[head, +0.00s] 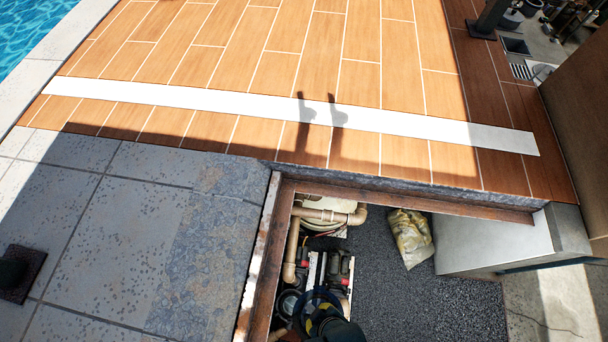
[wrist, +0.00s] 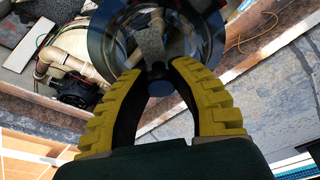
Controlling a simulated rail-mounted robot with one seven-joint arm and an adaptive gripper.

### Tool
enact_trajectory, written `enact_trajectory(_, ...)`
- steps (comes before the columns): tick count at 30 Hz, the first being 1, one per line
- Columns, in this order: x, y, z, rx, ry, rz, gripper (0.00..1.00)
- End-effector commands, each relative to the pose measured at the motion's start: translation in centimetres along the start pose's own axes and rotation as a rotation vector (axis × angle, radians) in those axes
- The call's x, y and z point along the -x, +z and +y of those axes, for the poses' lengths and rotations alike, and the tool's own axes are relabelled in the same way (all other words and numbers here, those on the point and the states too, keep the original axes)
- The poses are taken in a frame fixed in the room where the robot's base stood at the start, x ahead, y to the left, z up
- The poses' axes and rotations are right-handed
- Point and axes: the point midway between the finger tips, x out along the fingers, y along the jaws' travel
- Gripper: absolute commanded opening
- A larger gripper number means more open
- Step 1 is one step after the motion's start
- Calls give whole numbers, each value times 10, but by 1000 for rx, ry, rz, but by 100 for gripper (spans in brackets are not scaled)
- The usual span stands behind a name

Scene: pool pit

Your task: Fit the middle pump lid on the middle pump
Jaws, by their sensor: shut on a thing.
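My gripper (wrist: 160,78) has yellow-backed black fingers and is shut on the dark centre knob of a clear round lid with a dark rim, which I take as the middle pump lid (wrist: 97,38). The lid is at the top of the wrist view, its upper part cut off. In the head view my gripper (head: 322,312) is low in the picture, over the pit's left side, and hides much beneath it. Pumps with black and red parts (head: 335,268) show just beyond it. A round black pump opening or lid (head: 289,303) is left of it. I cannot tell which pump is the middle one.
The pit has a rusty metal edge (head: 400,199) and a dark gravel floor (head: 440,300). Beige pipes (head: 293,245) run along its left side. A filled bag (head: 410,237) lies near the far wall. Grey stone paving (head: 130,230) borders the pit at left.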

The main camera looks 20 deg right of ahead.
Motion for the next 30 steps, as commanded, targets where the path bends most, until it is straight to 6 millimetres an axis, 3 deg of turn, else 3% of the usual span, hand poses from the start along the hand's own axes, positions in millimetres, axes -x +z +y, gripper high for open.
enact_trajectory(1,-3,21,-12,34,-13,1,0)
enact_trajectory(3,-7,38,-24,84,-22,11,0)
enact_trajectory(6,-8,50,-32,123,-26,21,0)
enact_trajectory(19,-16,53,-34,134,-28,21,0)
enact_trajectory(30,-72,60,-30,133,-28,21,0)
